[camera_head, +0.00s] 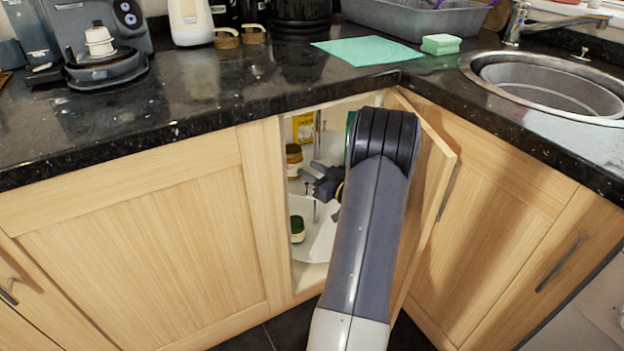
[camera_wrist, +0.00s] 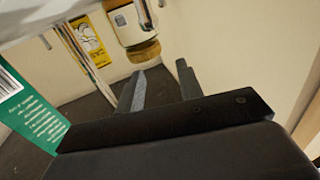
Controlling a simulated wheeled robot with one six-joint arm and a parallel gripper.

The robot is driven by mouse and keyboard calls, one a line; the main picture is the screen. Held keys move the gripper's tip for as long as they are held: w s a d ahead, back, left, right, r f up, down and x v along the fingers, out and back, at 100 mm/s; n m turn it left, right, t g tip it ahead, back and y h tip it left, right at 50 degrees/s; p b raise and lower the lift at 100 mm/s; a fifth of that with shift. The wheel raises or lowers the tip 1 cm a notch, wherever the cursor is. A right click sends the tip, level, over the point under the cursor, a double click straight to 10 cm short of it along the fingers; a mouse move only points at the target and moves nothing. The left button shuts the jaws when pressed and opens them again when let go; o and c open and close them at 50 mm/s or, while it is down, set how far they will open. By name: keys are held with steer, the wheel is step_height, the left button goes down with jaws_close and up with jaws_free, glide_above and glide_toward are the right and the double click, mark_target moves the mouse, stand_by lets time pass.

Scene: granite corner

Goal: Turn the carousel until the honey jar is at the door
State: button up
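The carousel (camera_head: 318,240) stands inside the open corner cabinet, with white shelves at two levels around a metal post. A jar (camera_head: 293,153) with a brown-gold lid and pale label stands on the upper level at the left; a similar jar (camera_wrist: 133,28) appears inverted in the wrist view. I cannot tell whether it is the honey jar. A small green-lidded jar (camera_head: 297,226) stands on the lower shelf. My gripper (camera_head: 312,178) is inside the doorway at upper-shelf height. In the wrist view, its fingers (camera_wrist: 163,85) are apart with nothing between them. My arm hides the carousel's right side.
A yellow packet (camera_head: 302,128) stands behind the jar, and a green carton (camera_wrist: 28,112) is close to my gripper's left in the wrist view. The open cabinet door (camera_head: 425,170) is right of my arm. The dark counter (camera_head: 210,85) overhangs the opening.

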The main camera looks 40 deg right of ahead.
mark_target(303, 195)
steer(key=shift+r+p, duration=0.5)
steer(key=shift+r, duration=1.5)
step_height(303, 195, down, 11)
steer(key=b, duration=0.4)
steer(key=shift+a+r, duration=0.1)
steer(key=shift+r, duration=0.1)
steer(key=shift+w+a+r, duration=0.25)
steer(key=shift+w+a, duration=0.4)
steer(key=shift+w, duration=0.15)
steer(key=shift+w+a, duration=0.15)
steer(key=shift+w, duration=0.1)
